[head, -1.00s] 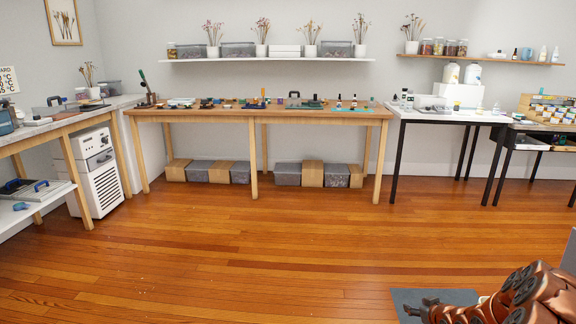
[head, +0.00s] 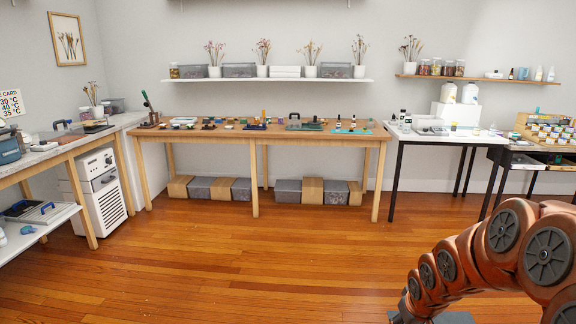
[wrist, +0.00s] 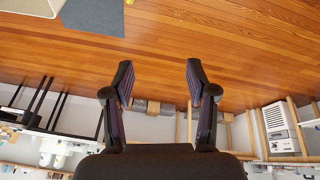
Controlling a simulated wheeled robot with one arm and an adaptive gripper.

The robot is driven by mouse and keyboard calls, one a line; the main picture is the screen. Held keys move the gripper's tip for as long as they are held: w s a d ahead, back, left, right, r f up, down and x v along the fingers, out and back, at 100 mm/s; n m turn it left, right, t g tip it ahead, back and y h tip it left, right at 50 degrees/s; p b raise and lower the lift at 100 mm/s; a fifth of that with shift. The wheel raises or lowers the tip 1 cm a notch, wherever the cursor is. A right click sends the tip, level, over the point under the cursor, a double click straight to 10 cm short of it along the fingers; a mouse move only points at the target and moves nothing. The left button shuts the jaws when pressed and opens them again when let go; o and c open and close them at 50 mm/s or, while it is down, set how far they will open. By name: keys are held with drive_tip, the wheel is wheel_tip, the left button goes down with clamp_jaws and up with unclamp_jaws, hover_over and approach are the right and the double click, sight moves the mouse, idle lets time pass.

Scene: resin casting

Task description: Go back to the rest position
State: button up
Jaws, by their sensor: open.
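My gripper (wrist: 159,82) shows in the wrist view with its two dark fingers spread apart and nothing between them. It is in open air, and the wrist view appears upside down, with the wooden floor above and the furniture below. In the head view my copper-coloured arm is at the lower right, and the gripper itself is not clearly visible there.
A long wooden table (head: 262,137) with small items stands along the back wall. A white table (head: 445,139) stands to its right. A white cabinet unit (head: 101,200) is at the left. The wooden floor (head: 230,265) in the middle is clear.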

drive_tip(key=s+a+r+g+p, duration=0.2)
drive_tip(key=s+a+r+p, duration=0.1)
drive_tip(key=s+r, duration=0.4)
drive_tip(key=s+a+r+m+g+p, duration=0.1)
drive_tip(key=s+a+r+p, duration=0.3)
drive_tip(key=s, duration=1)
drive_tip(key=s+a+r+g+p, duration=0.3)
drive_tip(key=s+r+p, duration=0.1)
drive_tip(key=s+r, duration=0.6)
drive_tip(key=shift+s+a+m+y+p, duration=0.15)
drive_tip(key=shift+s+m+y+p, duration=0.2)
drive_tip(key=shift+s, duration=0.2)
drive_tip(key=shift+c, duration=0.3)
